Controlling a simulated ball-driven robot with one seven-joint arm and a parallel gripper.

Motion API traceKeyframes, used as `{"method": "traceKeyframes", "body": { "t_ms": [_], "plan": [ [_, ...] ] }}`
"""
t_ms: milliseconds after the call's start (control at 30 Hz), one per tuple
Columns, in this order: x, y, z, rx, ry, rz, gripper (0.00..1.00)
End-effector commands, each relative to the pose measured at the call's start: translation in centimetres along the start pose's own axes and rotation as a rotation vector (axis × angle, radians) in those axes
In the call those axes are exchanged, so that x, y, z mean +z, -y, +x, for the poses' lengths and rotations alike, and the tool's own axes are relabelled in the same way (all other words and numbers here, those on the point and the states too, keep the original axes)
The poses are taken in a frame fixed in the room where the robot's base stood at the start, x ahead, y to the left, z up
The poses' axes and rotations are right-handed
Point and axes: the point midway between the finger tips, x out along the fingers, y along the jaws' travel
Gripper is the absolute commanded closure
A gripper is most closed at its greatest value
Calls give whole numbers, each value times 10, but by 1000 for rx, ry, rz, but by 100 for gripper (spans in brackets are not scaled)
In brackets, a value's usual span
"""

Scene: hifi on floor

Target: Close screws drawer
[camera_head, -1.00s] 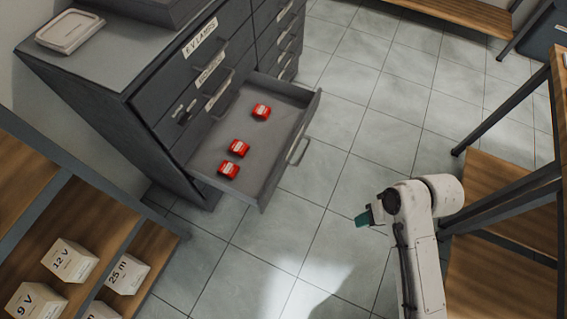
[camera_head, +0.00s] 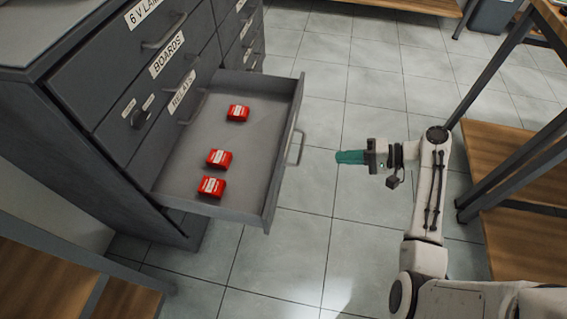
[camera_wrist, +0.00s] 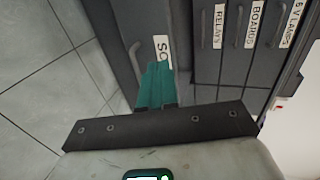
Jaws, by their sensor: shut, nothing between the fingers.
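The open drawer (camera_head: 205,205) is pulled far out of the grey cabinet, below the RELAYS drawer. Three small red boxes (camera_head: 218,158) lie inside it. Its handle (camera_head: 297,148) is on the outer face. In the wrist view the drawer's front (camera_wrist: 108,30) is ahead, with a white label (camera_wrist: 163,46) starting with "S"; my fingers hide the rest. My gripper (camera_head: 350,157) has teal fingertips, shut and empty, to the right of the handle and apart from it in the head view. The fingertips also show in the wrist view (camera_wrist: 157,82), pointing toward the drawer front.
The cabinet's closed drawers carry labels, including BOARDS (camera_head: 167,54) and RELAYS (camera_head: 182,92). A wooden-shelved rack (camera_head: 510,190) stands close on the right. A wooden shelf (camera_head: 130,300) is at lower left.

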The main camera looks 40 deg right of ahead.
Motion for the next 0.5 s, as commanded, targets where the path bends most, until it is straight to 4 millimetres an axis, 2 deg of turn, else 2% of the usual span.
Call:
{"method": "traceKeyframes", "body": {
  "t_ms": [133, 233, 500],
  "plan": [
    [-6, -2, 0, -28, -12, 6, 100],
    [-5, -2, 10, -29, -10, 6, 100],
    [-5, -2, 59, -26, -8, 4, 100]
  ]
}}
